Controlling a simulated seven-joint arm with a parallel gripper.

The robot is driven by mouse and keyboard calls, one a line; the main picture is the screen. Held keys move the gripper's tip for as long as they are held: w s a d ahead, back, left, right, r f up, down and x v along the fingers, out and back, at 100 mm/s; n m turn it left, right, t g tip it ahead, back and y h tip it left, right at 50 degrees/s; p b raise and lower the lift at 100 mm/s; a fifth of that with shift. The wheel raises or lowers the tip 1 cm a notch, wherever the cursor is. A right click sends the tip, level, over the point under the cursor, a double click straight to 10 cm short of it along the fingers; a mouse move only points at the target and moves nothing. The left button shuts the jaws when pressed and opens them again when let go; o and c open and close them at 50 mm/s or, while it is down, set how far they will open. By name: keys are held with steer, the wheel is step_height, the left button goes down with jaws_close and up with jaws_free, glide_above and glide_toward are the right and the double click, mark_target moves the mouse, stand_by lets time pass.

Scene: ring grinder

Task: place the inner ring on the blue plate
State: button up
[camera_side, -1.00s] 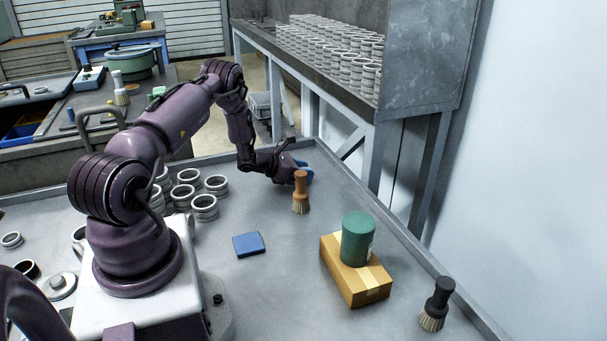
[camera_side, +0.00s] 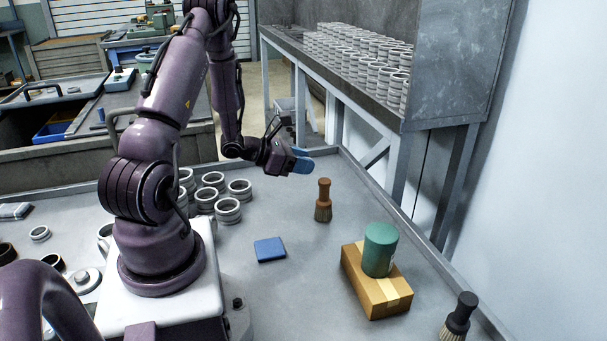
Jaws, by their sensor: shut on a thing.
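The blue plate (camera_side: 270,249) is a flat square piece lying on the grey table, right of my base. Several pale metal rings (camera_side: 227,211) stand clustered behind and left of it. I cannot tell which ring is the inner ring. My gripper (camera_side: 302,161) is above the far part of the table, behind the plate and the brown brush. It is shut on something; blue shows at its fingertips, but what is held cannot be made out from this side.
A brown brush (camera_side: 323,201) stands right of the plate. A green can (camera_side: 380,250) sits on a cardboard box (camera_side: 376,285). A black brush (camera_side: 459,316) is at the front right. Loose rings (camera_side: 40,233) lie at the left. The table around the plate is clear.

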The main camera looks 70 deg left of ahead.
step_height(320, 180, up, 5)
steer(key=shift+s+d+r, duration=0.1)
steer(key=shift+s+d, duration=0.05)
steer(key=s+d+f+m+g+h, duration=0.1)
steer(key=d+m+g+h, duration=0.4)
steer(key=d, duration=0.4)
steer(key=s+d+f+m+g+h, duration=0.2)
steer(key=d+m+g+h, duration=0.1)
steer(key=d+m+h, duration=0.5)
steer(key=s+d+m+g+y, duration=0.2)
steer(key=s+m+g+y, duration=0.1)
steer(key=s+m+g, duration=0.45)
steer(key=s+d+m+g+y, duration=0.3)
steer(key=s+m+g, duration=0.3)
steer(key=m+g, duration=0.25)
steer(key=s+a+m+g+y, duration=0.1)
steer(key=a+m+g+y, duration=0.3)
steer(key=m+y, duration=0.45)
steer(key=m+t+y, duration=0.8)
steer(key=m+y, duration=0.2)
steer(key=y, duration=0.1)
glide_above(272, 249)
step_height(272, 249, down, 4)
steer(key=shift+f, duration=4.85)
